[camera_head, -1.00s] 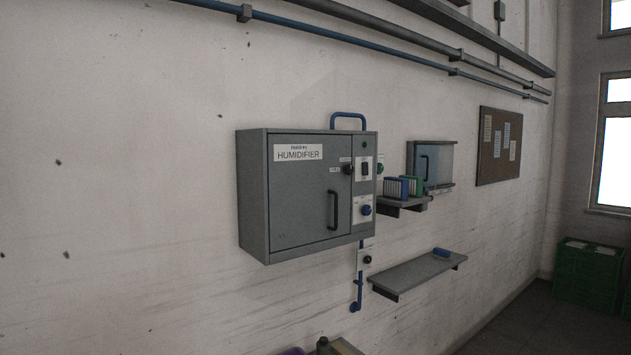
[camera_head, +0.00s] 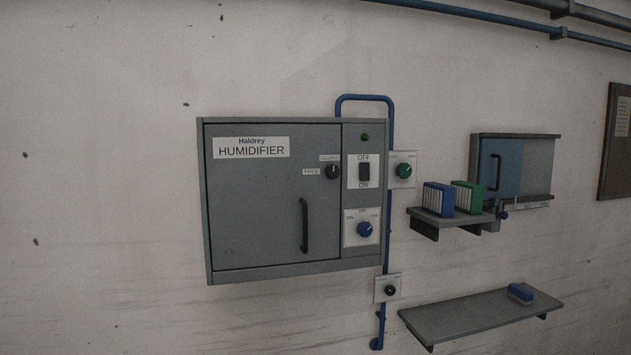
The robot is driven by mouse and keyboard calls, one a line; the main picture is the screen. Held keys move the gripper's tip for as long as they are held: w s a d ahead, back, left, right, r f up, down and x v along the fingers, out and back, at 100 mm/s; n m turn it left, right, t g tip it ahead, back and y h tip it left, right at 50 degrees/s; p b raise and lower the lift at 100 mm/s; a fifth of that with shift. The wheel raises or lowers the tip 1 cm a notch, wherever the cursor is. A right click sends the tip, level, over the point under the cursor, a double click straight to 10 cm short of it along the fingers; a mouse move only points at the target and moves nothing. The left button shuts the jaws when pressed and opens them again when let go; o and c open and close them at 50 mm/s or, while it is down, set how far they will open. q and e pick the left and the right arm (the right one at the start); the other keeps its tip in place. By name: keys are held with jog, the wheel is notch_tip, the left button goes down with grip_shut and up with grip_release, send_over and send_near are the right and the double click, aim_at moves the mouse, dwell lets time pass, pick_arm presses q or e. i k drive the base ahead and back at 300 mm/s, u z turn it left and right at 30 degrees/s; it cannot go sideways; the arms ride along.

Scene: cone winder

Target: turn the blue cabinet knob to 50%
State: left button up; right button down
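The blue knob (camera_head: 365,230) sits on a white dial plate (camera_head: 349,239) at the lower right of the grey humidifier cabinet (camera_head: 240,230), on the wall ahead. The plate has small printed marks at left, top and right. The knob's light pointer mark is too small to read with certainty. The cabinet door is closed, with a black bar handle (camera_head: 304,225) and a black knob (camera_head: 332,171). An OFF/ON switch (camera_head: 364,171) and a green lamp (camera_head: 364,137) are above the blue knob. Neither of my grippers shows in the head view.
A green knob (camera_head: 403,170) and a small black knob (camera_head: 390,290) are on plates beside and below the cabinet. A blue pipe (camera_head: 388,115) runs behind them. Shelves (camera_head: 480,316) jut out at the right, the upper holding blue (camera_head: 438,198) and green (camera_head: 467,197) filter-like blocks.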

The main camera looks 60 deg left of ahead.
aim_at(365, 230)
jog(key=u, duration=0.45)
jog(key=i, duration=1.2)
jog(key=u, duration=1.75)
jog(key=i, duration=0.9)
jog(key=u, duration=0.9)
